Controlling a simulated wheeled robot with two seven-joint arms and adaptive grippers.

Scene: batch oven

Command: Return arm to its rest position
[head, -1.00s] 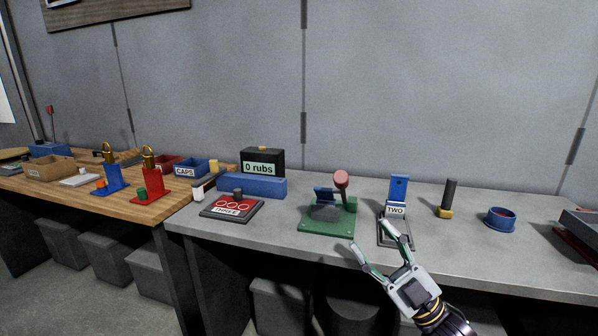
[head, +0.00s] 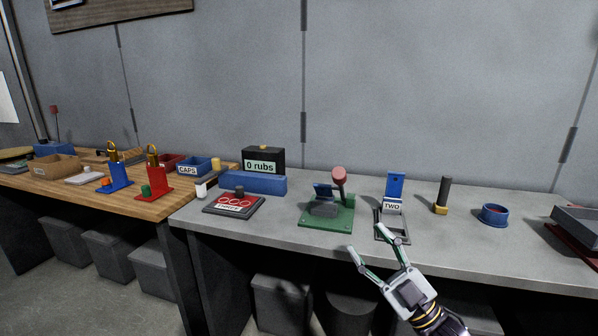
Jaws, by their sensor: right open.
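My right gripper (head: 364,242) is in the head view at the lower right, in front of the grey bench's front edge. Its two fingers are spread apart with nothing between them. One fingertip overlaps the lower part of the "TWO" stand (head: 393,205) in the picture; I cannot tell whether they touch. My left gripper is not in the view.
On the grey bench (head: 460,250) stand a green-based press (head: 338,217), a "0 rubs" box (head: 264,158), a dark plate with red rings (head: 234,203), a dark-handled tool (head: 443,195) and a blue ring (head: 494,214). A wooden table (head: 120,200) adjoins on the left.

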